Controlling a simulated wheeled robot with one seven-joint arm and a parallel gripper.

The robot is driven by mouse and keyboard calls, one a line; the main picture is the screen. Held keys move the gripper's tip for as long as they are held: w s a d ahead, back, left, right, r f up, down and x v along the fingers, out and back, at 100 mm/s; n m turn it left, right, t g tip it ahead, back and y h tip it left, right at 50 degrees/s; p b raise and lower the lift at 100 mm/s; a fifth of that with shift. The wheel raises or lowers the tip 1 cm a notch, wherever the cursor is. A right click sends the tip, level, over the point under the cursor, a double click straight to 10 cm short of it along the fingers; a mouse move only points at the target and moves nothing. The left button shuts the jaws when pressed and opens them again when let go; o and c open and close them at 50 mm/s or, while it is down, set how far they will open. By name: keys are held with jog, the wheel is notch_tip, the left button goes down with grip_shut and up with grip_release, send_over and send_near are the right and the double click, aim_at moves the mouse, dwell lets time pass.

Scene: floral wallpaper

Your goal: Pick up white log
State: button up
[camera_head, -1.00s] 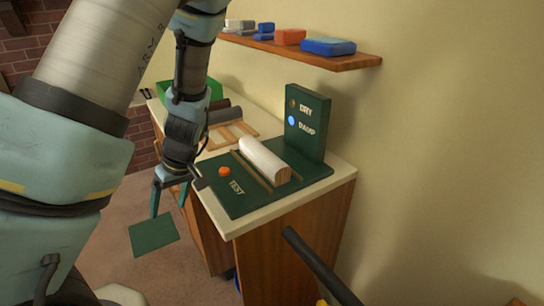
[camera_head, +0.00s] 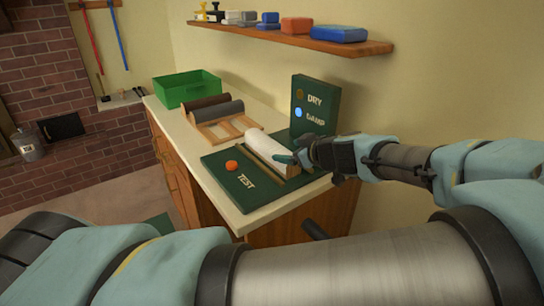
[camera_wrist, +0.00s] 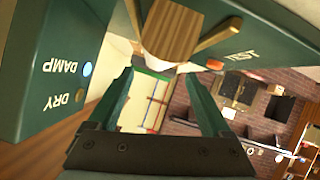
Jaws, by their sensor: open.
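The white log (camera_head: 268,146) lies in the wooden rails of the green test board (camera_head: 225,175) on the counter. In the wrist view its wooden end face (camera_wrist: 172,30) shows at the top, just beyond the fingertips. My gripper (camera_head: 285,158) is at the near right end of the log, partly covering it in the head view. In the wrist view my gripper (camera_wrist: 160,82) is open, with nothing between its fingers. I cannot tell whether a finger touches the log.
A green upright panel (camera_head: 315,105) marked DRY and DAMP, its blue light lit by DAMP, stands behind the board. An orange button (camera_head: 231,165) is on the board. Dark logs on a wooden rack (camera_head: 235,128), a green bin (camera_head: 187,88) and a wall shelf (camera_head: 290,38) are nearby.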

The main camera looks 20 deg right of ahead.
aim_at(278, 148)
jog(key=w+f+b, duration=0.1)
jog(key=b, duration=0.2)
jog(key=shift+w+f, duration=0.1)
jog(key=shift+f, duration=0.05)
jog(key=w+b, duration=0.1)
jog(key=b, duration=0.2)
jog(key=shift+w+a+f, duration=0.15)
jog(key=shift+w+f, duration=0.05)
jog(key=shift+w+a+f+p, duration=0.15)
jog(key=shift+w+p, duration=0.25)
jog(key=shift+w, duration=0.3)
jog(key=shift+w+a+f+p, duration=0.15)
jog(key=shift+w+p, duration=0.2)
jog(key=shift+w, duration=0.35)
jog(key=x, duration=0.1)
jog(key=p+x, duration=0.2)
jog(key=x, duration=0.1)
jog(key=shift+w+r, duration=0.25)
jog(key=shift+w+f, duration=0.2)
jog(key=shift+c, duration=0.4)
grip_shut()
